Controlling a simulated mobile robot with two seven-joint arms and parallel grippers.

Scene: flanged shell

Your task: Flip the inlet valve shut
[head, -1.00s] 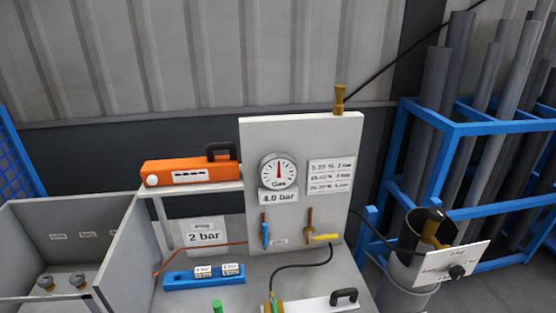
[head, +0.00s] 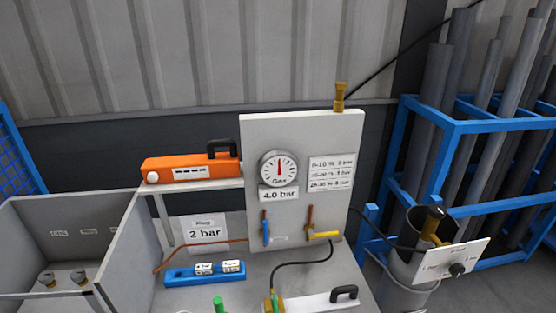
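A pale upright panel (head: 300,136) carries two small valves low on its face. The left valve has a blue lever (head: 265,231) that hangs upright. The right valve has a yellow lever (head: 323,235) that points sideways to the right. Copper pipe stubs rise above both. A small label (head: 280,238) between them is too small to read, so I cannot tell which valve is the inlet. A round gauge (head: 279,168) above has its needle pointing up, over a sign (head: 279,195) reading 4.0 bar. Neither of my grippers is in view.
An orange device (head: 190,168) sits on a shelf left of the panel. A blue block (head: 205,273) and a 2 bar sign (head: 206,233) are below. A black hose (head: 303,263) runs from the right valve. A grey bin (head: 402,287) and blue pipe rack (head: 470,128) stand right.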

